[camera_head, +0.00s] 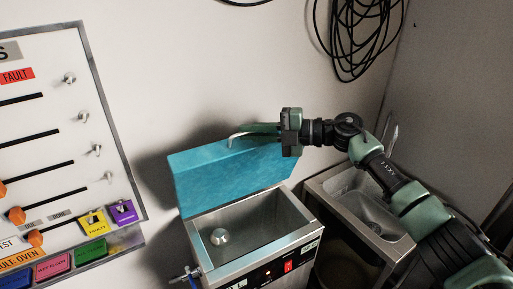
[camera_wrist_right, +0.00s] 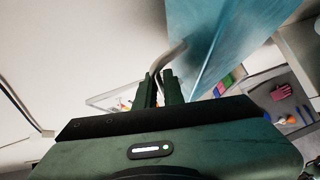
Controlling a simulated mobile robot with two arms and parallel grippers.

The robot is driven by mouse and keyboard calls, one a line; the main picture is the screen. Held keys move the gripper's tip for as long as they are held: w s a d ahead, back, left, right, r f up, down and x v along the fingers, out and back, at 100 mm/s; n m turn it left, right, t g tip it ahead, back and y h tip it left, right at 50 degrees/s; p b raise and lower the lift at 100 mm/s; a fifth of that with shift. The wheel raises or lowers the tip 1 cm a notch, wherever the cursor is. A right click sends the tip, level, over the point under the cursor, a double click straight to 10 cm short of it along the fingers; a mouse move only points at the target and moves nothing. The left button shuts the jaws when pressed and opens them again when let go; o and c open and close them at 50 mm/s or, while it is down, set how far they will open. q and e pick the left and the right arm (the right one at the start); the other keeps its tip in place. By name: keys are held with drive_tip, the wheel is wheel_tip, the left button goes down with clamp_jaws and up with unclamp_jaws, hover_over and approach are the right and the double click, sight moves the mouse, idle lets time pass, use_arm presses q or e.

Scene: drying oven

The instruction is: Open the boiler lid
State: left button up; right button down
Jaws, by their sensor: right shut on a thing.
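The boiler (camera_head: 250,232) is a steel box with an open basin, and a round silver part lies inside it. Its blue lid (camera_head: 225,180) stands raised and tilted up at the back of the basin. A thin metal handle (camera_head: 252,134) is on the lid's upper edge. My right gripper (camera_head: 272,129) is at that edge, shut on the handle. In the right wrist view the fingers (camera_wrist_right: 161,88) close around the curved handle, with the blue lid (camera_wrist_right: 225,35) beyond. My left gripper is not in view.
A steel sink (camera_head: 365,205) with a tap stands right of the boiler, under my right arm. A panel (camera_head: 50,130) with sliders and coloured labels is at the left. Black cables (camera_head: 358,35) hang on the wall above. A valve (camera_head: 186,275) sticks out at the boiler's front left.

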drive_tip(key=shift+w+a+r, duration=0.2)
drive_tip(key=shift+w+a, duration=0.15)
drive_tip(key=shift+w, duration=0.15)
drive_tip(key=c, duration=1.5)
unclamp_jaws()
drive_tip(key=shift+d+f, duration=0.1)
drive_tip(key=shift+d, duration=0.2)
drive_tip(key=d+b, duration=0.1)
drive_tip(key=d, duration=0.1)
drive_tip(key=d+r+b, duration=0.1)
drive_tip(key=d, duration=0.1)
drive_tip(key=s+d+b, duration=0.1)
drive_tip(key=d, duration=0.2)
drive_tip(key=shift+s+r, duration=0.1)
drive_tip(key=shift+r, duration=0.1)
